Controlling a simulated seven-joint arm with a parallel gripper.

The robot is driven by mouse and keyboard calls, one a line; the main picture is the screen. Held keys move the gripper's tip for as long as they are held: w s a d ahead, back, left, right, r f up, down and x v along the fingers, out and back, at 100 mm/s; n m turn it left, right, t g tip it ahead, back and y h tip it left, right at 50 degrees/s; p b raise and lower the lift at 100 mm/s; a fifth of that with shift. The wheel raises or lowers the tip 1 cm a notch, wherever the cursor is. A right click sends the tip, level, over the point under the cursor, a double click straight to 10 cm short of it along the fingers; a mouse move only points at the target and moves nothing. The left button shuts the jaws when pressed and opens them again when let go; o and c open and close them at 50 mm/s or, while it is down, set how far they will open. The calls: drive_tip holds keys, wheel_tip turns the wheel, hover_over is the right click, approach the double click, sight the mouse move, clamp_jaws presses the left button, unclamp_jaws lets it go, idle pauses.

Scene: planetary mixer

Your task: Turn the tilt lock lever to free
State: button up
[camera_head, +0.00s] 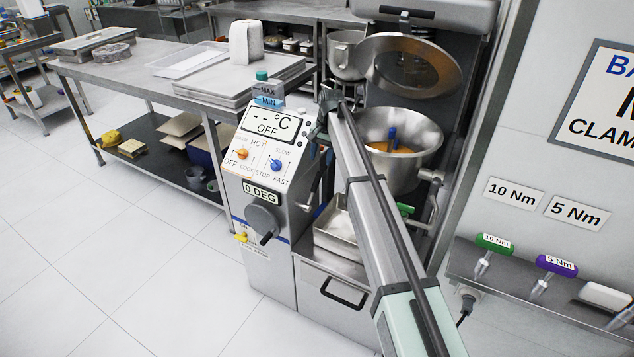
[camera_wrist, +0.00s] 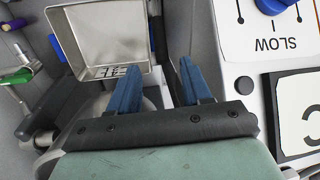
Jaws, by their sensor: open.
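The planetary mixer's control column (camera_head: 268,165) stands at the centre, with a "0 DEG" label (camera_head: 261,194) above a dark hand crank (camera_head: 263,222). No lever is legibly marked as the tilt lock. A metal lever (camera_head: 311,191) sticks out at the column's right side, a small yellow handle (camera_head: 241,237) is low on its left, and a green handle (camera_head: 405,208) is below the bowl.
The mixer bowl (camera_head: 418,145) holds orange contents under a raised round lid (camera_head: 448,68). A metal pan (camera_head: 337,235) sits below, and shows in the wrist view (camera_wrist: 65,35). Green (camera_head: 494,243) and purple (camera_head: 556,263) tools hang at right.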

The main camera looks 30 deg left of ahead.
sight(318, 177)
drive_tip(key=f, duration=0.4)
drive_tip(key=a+f, duration=0.1)
drive_tip(key=f, duration=0.7)
drive_tip(key=shift+s+a, duration=0.1)
drive_tip(key=shift+a, duration=0.2)
drive_tip(key=shift+r, duration=0.1)
clamp_jaws()
